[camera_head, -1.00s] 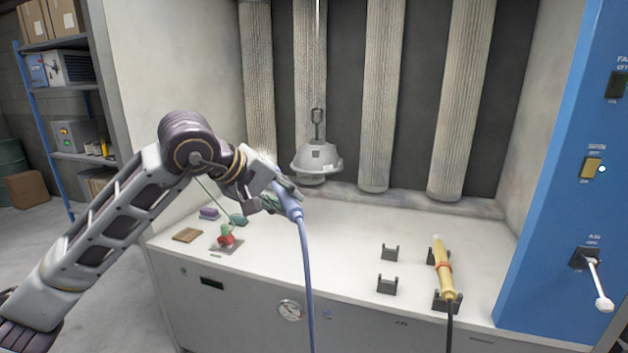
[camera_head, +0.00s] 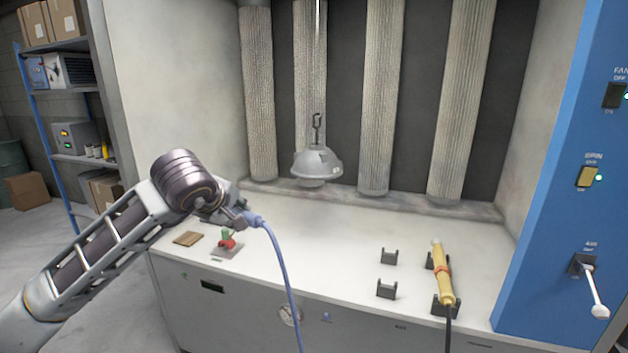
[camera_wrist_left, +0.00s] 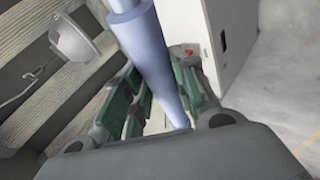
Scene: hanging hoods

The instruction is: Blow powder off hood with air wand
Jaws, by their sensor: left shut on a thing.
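The hood (camera_head: 317,162) is a pale grey dome hanging from a hook in front of the ribbed columns. I cannot tell powder from its own colour. It also shows upper left in the left wrist view (camera_wrist_left: 76,32). The air wand (camera_head: 255,218) is blue, with a blue hose trailing down over the counter front. My left gripper (camera_head: 243,213) is shut on the wand, left of and below the hood and apart from it. In the left wrist view the wand (camera_wrist_left: 146,55) runs between the green finger pads. The wand's tip is hidden in the head view. My right gripper is not in view.
A yellow wand (camera_head: 443,272) lies in dark cradles at the right. An empty cradle pair (camera_head: 387,289) stands beside it. A blue panel (camera_head: 545,230) with switches and a white-handled lever (camera_head: 595,292) bounds the right.

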